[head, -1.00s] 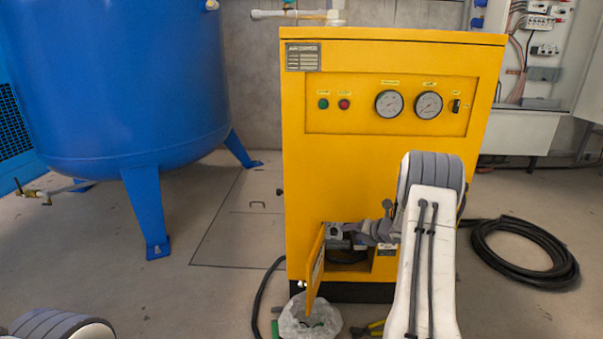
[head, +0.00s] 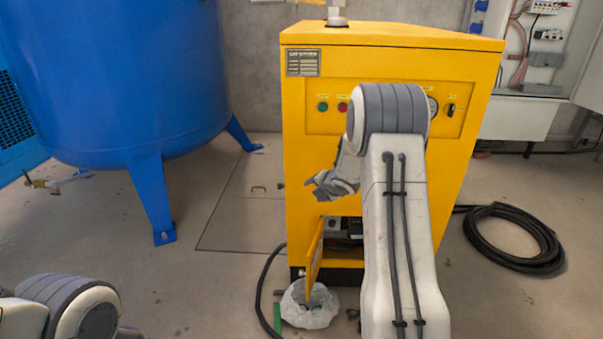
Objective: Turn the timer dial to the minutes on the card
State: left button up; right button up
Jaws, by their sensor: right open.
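The yellow cabinet (head: 330,170) stands in the middle of the head view. Its low hatch door (head: 315,258) is swung open, and the recess (head: 343,236) behind it holds small grey and dark parts. I cannot make out a timer dial or a card with minutes there. My right gripper (head: 318,188) is open and empty, in front of the cabinet's face, above and a little left of the recess.
A clear bag (head: 309,305) lies on the floor below the open door, beside a green object (head: 279,317). A blue tank (head: 120,80) on legs stands left. A coiled black hose (head: 515,240) lies right. The floor between tank and cabinet is clear.

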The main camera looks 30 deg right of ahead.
jog(key=a+r+m+p, duration=0.1)
jog(key=a+r+p, duration=0.1)
jog(key=a+r, duration=0.2)
jog(key=shift+a+r+m+p, duration=0.3)
jog(key=shift+a+r+m, duration=0.1)
jog(key=shift+r, duration=0.2)
jog(key=shift+s+a, duration=0.1)
